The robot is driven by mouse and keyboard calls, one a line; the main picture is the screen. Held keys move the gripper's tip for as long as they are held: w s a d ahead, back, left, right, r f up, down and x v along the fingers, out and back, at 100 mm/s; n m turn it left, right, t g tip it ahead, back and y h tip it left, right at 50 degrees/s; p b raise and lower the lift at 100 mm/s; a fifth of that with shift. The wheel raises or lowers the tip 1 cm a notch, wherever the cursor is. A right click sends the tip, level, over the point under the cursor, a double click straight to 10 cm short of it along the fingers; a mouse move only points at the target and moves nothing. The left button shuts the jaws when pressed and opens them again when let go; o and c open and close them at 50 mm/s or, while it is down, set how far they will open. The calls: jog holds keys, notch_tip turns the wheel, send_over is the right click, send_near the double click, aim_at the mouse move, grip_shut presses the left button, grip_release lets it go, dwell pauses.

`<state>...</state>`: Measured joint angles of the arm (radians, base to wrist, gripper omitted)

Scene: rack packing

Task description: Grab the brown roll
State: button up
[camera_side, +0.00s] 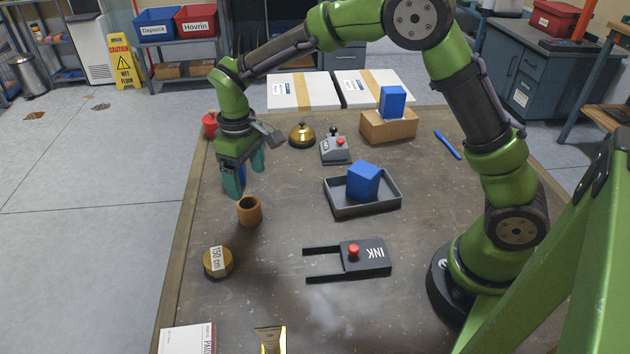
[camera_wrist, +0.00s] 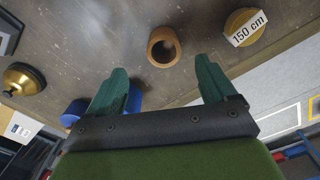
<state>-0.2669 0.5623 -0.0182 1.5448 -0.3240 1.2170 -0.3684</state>
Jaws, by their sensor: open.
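The brown roll (camera_side: 249,212) stands upright on the table at the left, a short hollow cylinder with its opening facing up. In the wrist view the brown roll (camera_wrist: 154,55) is ahead of the fingertips, roughly between their lines, with nothing touching it. My gripper (camera_side: 244,176) is open and empty, above the table and a little behind the roll. In the wrist view my gripper (camera_wrist: 165,75) shows two green fingers spread apart. Something blue (camera_wrist: 75,112) lies below and beside the left finger there, mostly hidden by it.
The 150 cm tape (camera_side: 217,262) sits in front of the roll. A grey tray (camera_side: 372,206) with a blue block (camera_side: 363,181) and a black INK fork-shaped piece (camera_side: 372,264) lie to the right. A bell (camera_side: 302,135) stands behind. The table around the roll is clear.

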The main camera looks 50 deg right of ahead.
aim_at(247, 203)
jog(key=f, duration=0.8)
jog(key=shift+w+a+f, duration=0.2)
jog(key=shift+a+f, duration=0.1)
jog(key=shift+f, duration=0.05)
jog(key=shift+c, duration=0.4)
jog(key=c, duration=1)
jog(key=shift+r, duration=0.15)
jog(key=shift+c, duration=0.2)
